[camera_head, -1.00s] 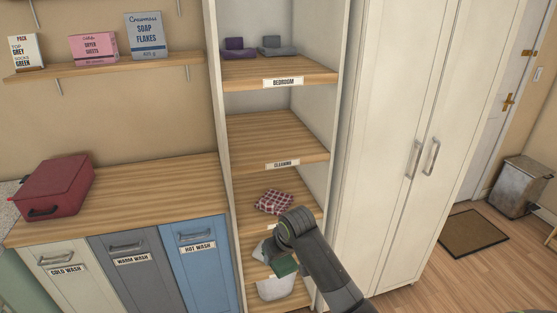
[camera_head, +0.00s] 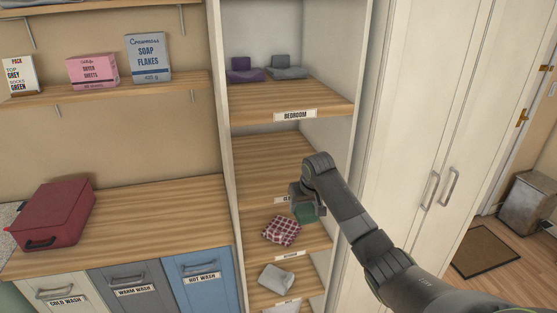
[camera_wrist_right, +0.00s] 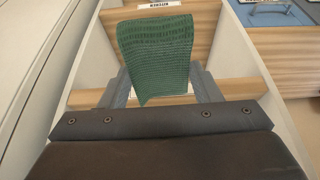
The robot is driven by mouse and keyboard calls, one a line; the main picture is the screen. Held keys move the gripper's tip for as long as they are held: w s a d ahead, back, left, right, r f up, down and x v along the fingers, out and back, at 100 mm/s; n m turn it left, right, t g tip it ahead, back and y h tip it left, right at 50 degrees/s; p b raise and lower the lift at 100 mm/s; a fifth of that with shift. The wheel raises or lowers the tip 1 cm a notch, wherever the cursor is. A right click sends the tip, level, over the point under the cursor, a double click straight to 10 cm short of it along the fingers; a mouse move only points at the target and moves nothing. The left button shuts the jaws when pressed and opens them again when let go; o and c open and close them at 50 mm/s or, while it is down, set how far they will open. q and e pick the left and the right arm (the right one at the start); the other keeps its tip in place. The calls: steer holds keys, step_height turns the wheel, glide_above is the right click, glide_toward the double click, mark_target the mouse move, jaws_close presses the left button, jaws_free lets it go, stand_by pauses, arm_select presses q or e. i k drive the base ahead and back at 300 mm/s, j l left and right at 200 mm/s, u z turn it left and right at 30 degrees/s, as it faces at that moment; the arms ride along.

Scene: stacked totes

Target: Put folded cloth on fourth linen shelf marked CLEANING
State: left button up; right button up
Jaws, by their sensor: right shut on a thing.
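A green folded cloth (camera_head: 307,213) hangs from my right gripper (camera_head: 298,197), in front of the shelf unit. In the right wrist view the green ribbed cloth (camera_wrist_right: 155,55) is between the two fingers of my right gripper (camera_wrist_right: 160,88), which is shut on it. The CLEANING shelf (camera_head: 265,160) is a bare wooden board below the BEDROOM shelf. Its label (camera_head: 282,200) is mostly hidden behind my gripper, which is near this shelf's front edge. My left gripper is not in view.
A red checked cloth (camera_head: 281,230) lies on the shelf below, and a grey-white cloth (camera_head: 276,278) lower still. Purple (camera_head: 243,70) and grey (camera_head: 288,68) cloths sit on the BEDROOM shelf (camera_head: 260,100). The unit's right side wall (camera_head: 341,150) is close to my arm.

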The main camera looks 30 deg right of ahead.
mark_target(283, 174)
steer(key=i+l, duration=0.2)
steer(key=i, duration=0.2)
steer(key=i+l, duration=0.25)
steer(key=i, duration=0.15)
